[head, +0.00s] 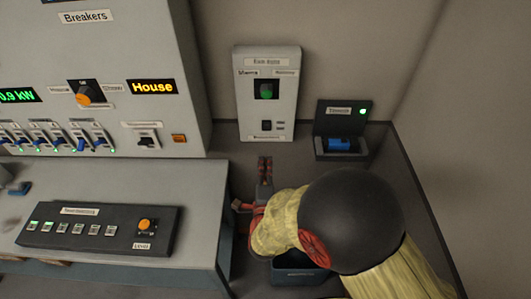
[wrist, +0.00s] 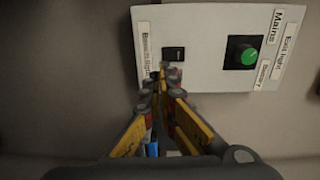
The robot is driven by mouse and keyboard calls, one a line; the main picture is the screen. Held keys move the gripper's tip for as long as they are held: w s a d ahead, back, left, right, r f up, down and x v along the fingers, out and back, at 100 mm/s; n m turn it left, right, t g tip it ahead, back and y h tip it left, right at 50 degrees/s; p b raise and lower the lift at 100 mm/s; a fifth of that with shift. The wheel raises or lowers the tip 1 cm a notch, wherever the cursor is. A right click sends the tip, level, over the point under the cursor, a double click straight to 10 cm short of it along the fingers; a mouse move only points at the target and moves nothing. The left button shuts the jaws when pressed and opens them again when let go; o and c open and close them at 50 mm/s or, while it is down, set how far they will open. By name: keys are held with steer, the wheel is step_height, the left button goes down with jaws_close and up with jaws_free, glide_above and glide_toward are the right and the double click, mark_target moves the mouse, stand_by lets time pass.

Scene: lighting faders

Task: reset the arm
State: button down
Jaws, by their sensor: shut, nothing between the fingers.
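My gripper (head: 264,168) is shut with nothing between its fingers. In the head view it shows just below the grey-white wall panel (head: 285,112), with my arm reaching in from the lower right. In the wrist view my fingertips (wrist: 166,75) overlap the panel (wrist: 205,75) beside its small black switch (wrist: 173,54). I cannot tell whether they touch it. The panel carries a green round knob (head: 267,92), which also shows in the wrist view (wrist: 248,56).
A black open-lidded box (head: 358,150) with a blue item and a green light stands right of the panel. A breaker cabinet (head: 187,90) stands left. A grey desk (head: 205,200) holds a black button console (head: 160,215). A dark bin (head: 290,274) is partly hidden below my arm.

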steer(key=shift+s+f, duration=0.1)
steer(key=shift+s, duration=0.65)
steer(key=d+r+n+g+y, duration=0.3)
steer(key=r+n+g, duration=0.3)
steer(key=r+n, duration=0.4)
steer(key=s+d+r+n+g, duration=0.1)
steer(key=s+d+n+g, duration=0.1)
steer(key=s+d, duration=0.3)
steer(key=s+d+r+n+g+h+b, duration=0.1)
steer(key=s+d+r+n+g, duration=0.1)
steer(key=s, duration=0.9)
steer(key=s+d+r+n+g+h, duration=0.1)
steer(key=s+d+r+n+g, duration=0.1)
steer(key=s+d+n, duration=0.2)
steer(key=s+d, duration=0.3)
steer(key=s, duration=0.1)
steer(key=shift+s+d+r+b, duration=0.2)
steer(key=shift+s+d+b, duration=0.1)
steer(key=shift+s+b, duration=0.05)
